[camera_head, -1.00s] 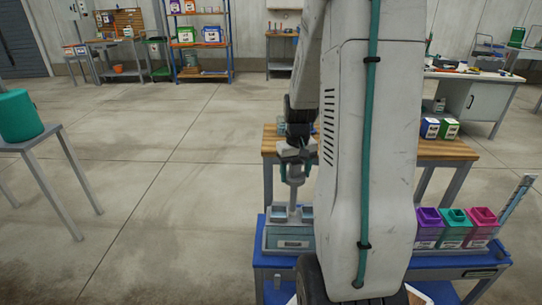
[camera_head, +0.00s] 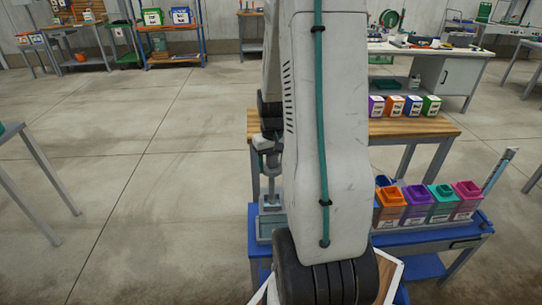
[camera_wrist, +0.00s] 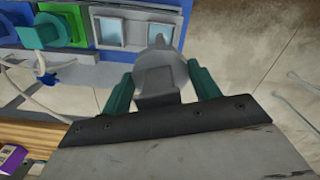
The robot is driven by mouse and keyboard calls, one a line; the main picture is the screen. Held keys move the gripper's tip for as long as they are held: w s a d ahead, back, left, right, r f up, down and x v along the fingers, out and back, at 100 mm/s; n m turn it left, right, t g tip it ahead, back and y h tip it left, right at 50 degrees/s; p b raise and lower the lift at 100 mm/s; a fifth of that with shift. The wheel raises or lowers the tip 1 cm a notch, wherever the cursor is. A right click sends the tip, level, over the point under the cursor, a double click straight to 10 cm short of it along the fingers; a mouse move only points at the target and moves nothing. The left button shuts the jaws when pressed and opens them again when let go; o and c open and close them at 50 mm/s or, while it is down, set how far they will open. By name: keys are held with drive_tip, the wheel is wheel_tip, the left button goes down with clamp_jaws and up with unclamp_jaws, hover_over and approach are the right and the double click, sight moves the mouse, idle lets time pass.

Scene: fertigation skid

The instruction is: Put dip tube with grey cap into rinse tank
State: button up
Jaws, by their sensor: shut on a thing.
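My gripper (camera_head: 268,150) is mostly behind my arm in the head view, over the left end of the blue bench. In the wrist view its teal fingers (camera_wrist: 162,85) are shut on the grey cap (camera_wrist: 156,72) of the dip tube. The pale tube (camera_head: 271,184) hangs upright below the gripper in the head view; its lower end is hard to make out. A pale blue-grey box (camera_head: 265,226) with two square openings, which looks like the rinse tank, stands below it. The openings also show in the wrist view (camera_wrist: 108,32). I cannot tell if the tube is inside it.
Orange (camera_head: 389,209), purple (camera_head: 417,206), teal (camera_head: 442,203) and pink (camera_head: 466,201) labelled containers stand on the right of the blue bench (camera_head: 425,265). A wooden table (camera_head: 410,127) with more small containers is behind. Open floor lies to the left.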

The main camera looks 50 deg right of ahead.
sight(272, 198)
drive_tip(key=shift+f, duration=6.55)
drive_tip(key=o, duration=1.4)
drive_tip(key=shift+r, duration=0.1)
wheel_tip(272, 198, up, 8)
drive_tip(key=shift+f, duration=0.2)
